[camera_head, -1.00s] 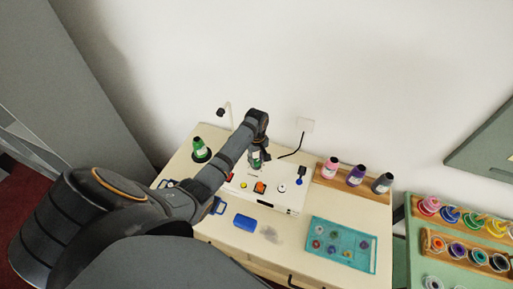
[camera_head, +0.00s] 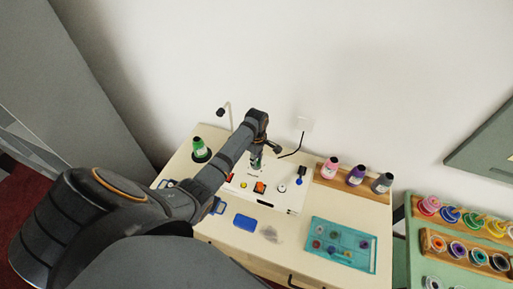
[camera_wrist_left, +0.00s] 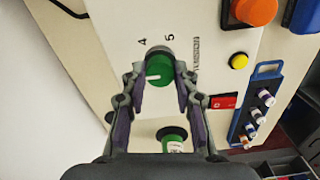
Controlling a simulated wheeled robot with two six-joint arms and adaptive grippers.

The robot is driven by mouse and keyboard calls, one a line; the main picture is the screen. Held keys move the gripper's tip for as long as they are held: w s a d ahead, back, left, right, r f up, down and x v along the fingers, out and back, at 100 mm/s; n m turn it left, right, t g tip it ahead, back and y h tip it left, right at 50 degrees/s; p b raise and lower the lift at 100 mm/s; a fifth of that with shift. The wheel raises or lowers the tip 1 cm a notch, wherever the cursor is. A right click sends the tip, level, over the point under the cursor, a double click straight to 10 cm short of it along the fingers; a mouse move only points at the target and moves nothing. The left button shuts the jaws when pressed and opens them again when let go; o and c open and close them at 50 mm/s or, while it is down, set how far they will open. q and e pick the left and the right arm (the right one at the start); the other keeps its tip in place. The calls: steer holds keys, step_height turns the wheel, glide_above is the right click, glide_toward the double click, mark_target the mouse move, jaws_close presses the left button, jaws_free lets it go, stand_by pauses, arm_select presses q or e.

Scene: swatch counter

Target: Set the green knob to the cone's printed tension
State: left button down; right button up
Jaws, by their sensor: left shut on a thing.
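The green knob (camera_wrist_left: 159,69) sits on the white machine panel with the digits 4 and 5 and a small word printed beside it. A short white mark shows on its face toward the lower left of the wrist view. My left gripper (camera_wrist_left: 160,75) has a finger on each side of the knob and is shut on it. In the head view the left gripper (camera_head: 259,161) hides most of the knob. The green cone (camera_head: 200,149) with a white label stands at the table's left; it also shows in the wrist view (camera_wrist_left: 172,142), its print too small to read.
An orange button (camera_wrist_left: 254,10) and a yellow button (camera_wrist_left: 238,61) are on the same panel. Pink, purple and dark cones stand on a wooden rack (camera_head: 374,193) to the right. A blue block (camera_head: 245,222) and a teal tray (camera_head: 341,244) lie in front.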

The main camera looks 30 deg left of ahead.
stand_by(0.4)
arm_select(q)
steer(key=c, duration=1)
jaws_free()
step_height(320, 180, up, 12)
steer(key=shift+f, duration=0.1)
